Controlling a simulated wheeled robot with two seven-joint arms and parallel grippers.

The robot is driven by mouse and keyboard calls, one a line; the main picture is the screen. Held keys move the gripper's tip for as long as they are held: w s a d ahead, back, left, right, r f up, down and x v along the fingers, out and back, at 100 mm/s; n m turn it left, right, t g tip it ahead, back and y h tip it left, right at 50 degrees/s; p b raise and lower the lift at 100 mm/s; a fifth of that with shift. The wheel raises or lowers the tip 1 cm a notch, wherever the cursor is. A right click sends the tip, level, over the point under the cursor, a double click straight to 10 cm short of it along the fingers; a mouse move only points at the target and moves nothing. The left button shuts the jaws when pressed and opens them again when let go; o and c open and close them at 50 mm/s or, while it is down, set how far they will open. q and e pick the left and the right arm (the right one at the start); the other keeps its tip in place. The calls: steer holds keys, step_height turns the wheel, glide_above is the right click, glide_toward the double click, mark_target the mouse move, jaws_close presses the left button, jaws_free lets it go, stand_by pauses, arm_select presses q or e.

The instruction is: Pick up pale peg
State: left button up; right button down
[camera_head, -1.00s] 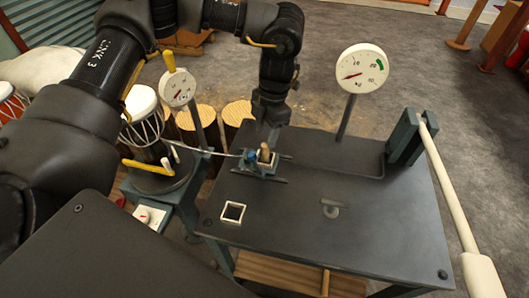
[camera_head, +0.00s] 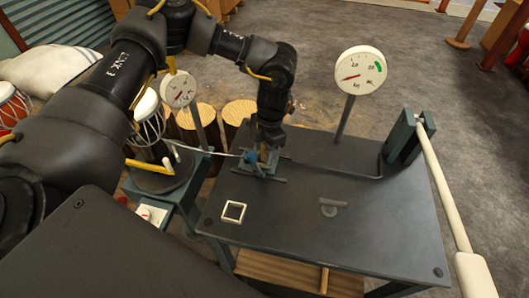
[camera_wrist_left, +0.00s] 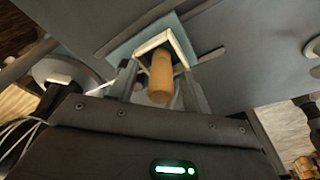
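The pale peg, a tan wooden cylinder (camera_wrist_left: 161,78), shows in the left wrist view, standing out of a holder with a white angled rim (camera_wrist_left: 152,44). In the head view my left gripper (camera_head: 268,150) is over the small blue-grey holder (camera_head: 262,168) on the dark table, and it hides the peg there. In the left wrist view the two fingers of my left gripper (camera_wrist_left: 160,88) stand apart on either side of the peg, with gaps visible. My right gripper is not in view.
The dark table (camera_head: 310,240) has a white square frame (camera_head: 233,211) and a small grey fitting (camera_head: 330,208). A round dial (camera_head: 361,70) stands behind, a smaller dial (camera_head: 179,89) at left. A long pale lever (camera_head: 448,200) runs down the right edge.

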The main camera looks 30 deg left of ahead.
arm_select(q)
steer(key=c, duration=1)
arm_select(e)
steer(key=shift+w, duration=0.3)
arm_select(q)
steer(key=shift+r, duration=0.1)
